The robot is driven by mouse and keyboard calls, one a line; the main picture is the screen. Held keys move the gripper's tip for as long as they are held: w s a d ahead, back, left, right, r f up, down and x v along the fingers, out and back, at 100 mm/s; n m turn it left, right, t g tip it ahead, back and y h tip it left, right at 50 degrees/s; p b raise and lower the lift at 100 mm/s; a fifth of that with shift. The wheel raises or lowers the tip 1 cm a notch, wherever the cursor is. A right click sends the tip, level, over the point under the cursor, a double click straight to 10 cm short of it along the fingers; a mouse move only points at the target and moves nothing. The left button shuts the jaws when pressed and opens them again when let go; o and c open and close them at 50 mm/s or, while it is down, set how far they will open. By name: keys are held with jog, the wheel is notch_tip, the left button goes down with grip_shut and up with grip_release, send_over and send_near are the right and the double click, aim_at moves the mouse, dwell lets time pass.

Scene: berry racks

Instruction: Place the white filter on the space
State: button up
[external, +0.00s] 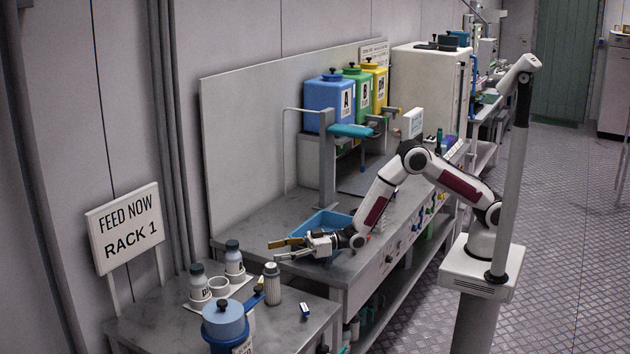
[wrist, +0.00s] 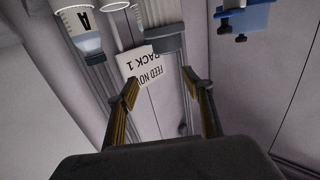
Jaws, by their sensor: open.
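The white filter (external: 272,284), a ribbed white cylinder with a dark cap, stands upright on the front bench. It also shows upside down at the top of the wrist view (wrist: 160,12), with its grey cap toward my fingers. My gripper (external: 274,250) is open and empty, level above the bench and apart from the filter. Its two fingers (wrist: 159,80) are spread in the wrist view. A white holder (external: 243,279) beside the filter carries two dark-capped bottles (external: 199,284) and a white cup (external: 219,286). I cannot tell which spot is the space.
A blue lidded container (external: 224,325) stands at the bench front. A small blue-and-white item (external: 305,311) lies to the right. A blue tray (external: 322,221) sits behind my gripper. The FEED NOW RACK 1 sign (external: 126,228) stands at left. Bare bench shows around the small item.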

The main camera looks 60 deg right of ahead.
jog(key=w+d+r+m+h, duration=0.15)
jog(key=d+r, duration=0.25)
jog(key=d, duration=0.4)
jog(key=d+r+m+h, duration=0.1)
jog(key=d+r+h, duration=0.2)
jog(key=d+r, duration=0.35)
jog(key=d+r+m+h, duration=0.1)
jog(key=d+r+h, duration=0.15)
jog(key=d, duration=0.65)
jog(key=s+d+r+m+g+h, duration=0.25)
jog(key=s+d, duration=0.75)
jog(key=d, duration=0.6)
jog(key=s+d+f+m+g+h, duration=0.1)
jog(key=s+d, duration=0.3)
jog(key=s, duration=0.5)
jog(key=s+d+f+m+g+h, duration=0.1)
jog(key=s+d, duration=0.3)
jog(key=s, duration=0.5)
jog(key=s+d+f+m+g+h, duration=0.1)
jog(key=s+d, duration=0.3)
jog(key=s, duration=0.5)
jog(key=shift+s+d+m+g, duration=0.2)
jog(key=shift+d+m+g, duration=0.1)
jog(key=shift+d+g, duration=0.1)
